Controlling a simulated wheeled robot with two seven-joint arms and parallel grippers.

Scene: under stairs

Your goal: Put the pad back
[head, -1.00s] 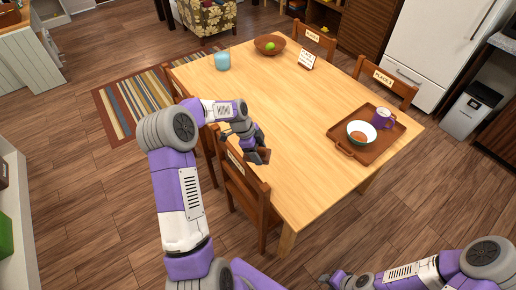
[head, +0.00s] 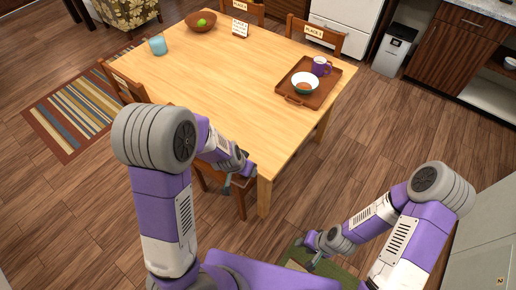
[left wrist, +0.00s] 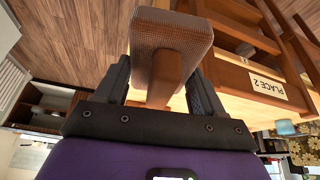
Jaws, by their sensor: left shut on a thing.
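My left gripper (left wrist: 163,85) is shut on the wooden stem of a brown piece with a woven, rounded-corner pad face (left wrist: 172,30). I take this for the pad. In the head view my left gripper (head: 236,176) is low beside the near-left corner of the table (head: 215,85), by a wooden chair; the pad is too hidden there to make out. The chair's "PLACE 2" label (left wrist: 268,85) shows upside down in the left wrist view. My right gripper (head: 312,250) looks open and empty, low over the floor at the bottom.
A brown tray (head: 330,92) holds a bowl (head: 305,82) and a purple mug (head: 321,66). A green mat (head: 343,273) lies below my right gripper. The table's middle is clear.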

